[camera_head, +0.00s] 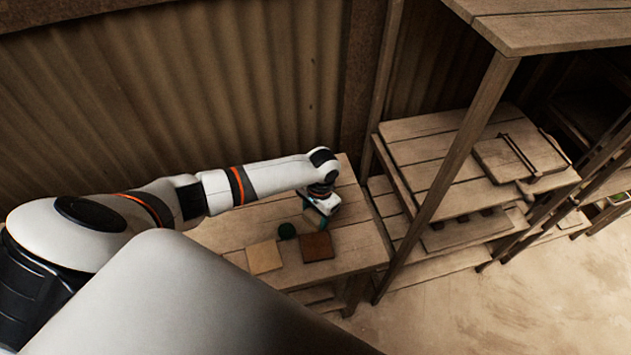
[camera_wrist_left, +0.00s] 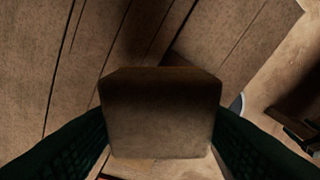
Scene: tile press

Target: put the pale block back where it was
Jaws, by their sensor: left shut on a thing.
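My left gripper (camera_head: 319,215) is over the far right part of the wooden table. Its dark green fingers (camera_wrist_left: 160,130) are shut on a block (camera_wrist_left: 160,115) with a pale tan front and a darker top edge. In the head view the gripper and wrist mostly hide this block, and I cannot tell how high it is above the table. My right gripper is not in view.
A wooden shelf unit (camera_head: 430,130) stands to the right.

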